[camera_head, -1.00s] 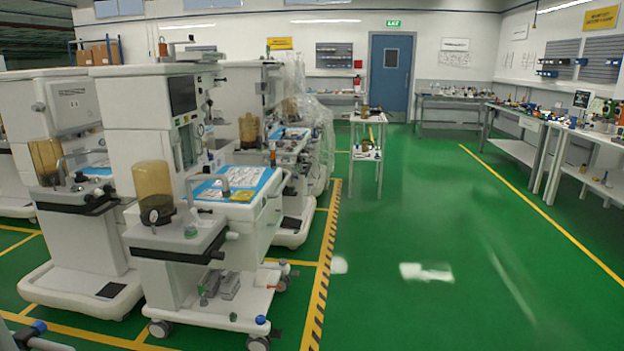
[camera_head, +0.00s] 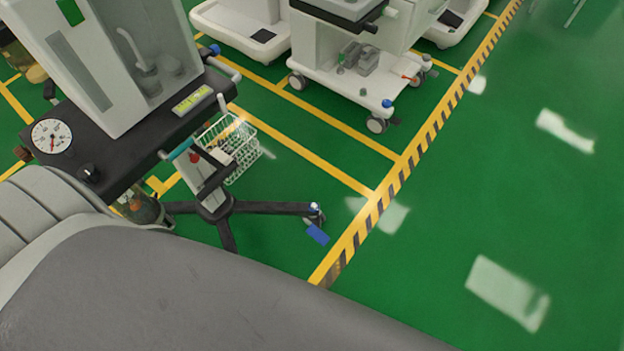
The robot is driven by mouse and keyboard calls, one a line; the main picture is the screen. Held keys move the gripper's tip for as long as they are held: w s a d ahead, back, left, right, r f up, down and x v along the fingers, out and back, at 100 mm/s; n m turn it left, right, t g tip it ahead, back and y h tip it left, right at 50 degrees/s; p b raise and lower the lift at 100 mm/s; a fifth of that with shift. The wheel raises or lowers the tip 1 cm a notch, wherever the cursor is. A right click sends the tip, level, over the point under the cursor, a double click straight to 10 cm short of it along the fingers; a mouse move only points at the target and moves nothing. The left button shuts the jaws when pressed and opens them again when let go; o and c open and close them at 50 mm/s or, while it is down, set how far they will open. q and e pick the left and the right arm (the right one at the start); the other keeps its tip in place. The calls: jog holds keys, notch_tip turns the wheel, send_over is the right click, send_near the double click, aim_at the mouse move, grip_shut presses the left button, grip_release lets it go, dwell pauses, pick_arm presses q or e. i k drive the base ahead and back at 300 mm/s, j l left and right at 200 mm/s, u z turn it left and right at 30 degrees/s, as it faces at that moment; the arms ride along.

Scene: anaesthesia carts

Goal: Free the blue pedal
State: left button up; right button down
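A blue pedal (camera_head: 317,234) shows low near the floor at the end of a dark leg of a wheeled stand (camera_head: 215,203). It is beside the caster there, close to the yellow-and-black floor line. Whether anything pins it is too small to tell. Another small blue part (camera_head: 387,103) shows on the base of the white cart (camera_head: 340,83) behind. Neither of my grippers is in view.
A machine with a dial gauge (camera_head: 52,136) stands on the left above the stand. A white wire basket (camera_head: 230,150) hangs by the stand's column. Green floor (camera_head: 450,210) right of the hazard line (camera_head: 415,150) is clear.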

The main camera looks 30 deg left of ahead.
aim_at(317, 234)
jog(key=i+l+u, duration=0.1)
jog(key=u, duration=1.5)
jog(key=l+u, duration=0.8)
jog(key=l, duration=0.25)
jog(key=l+u, duration=0.35)
jog(key=l, duration=0.15)
jog(key=k+l+u, duration=0.2)
jog(key=l+u, duration=0.2)
jog(key=l, duration=0.1)
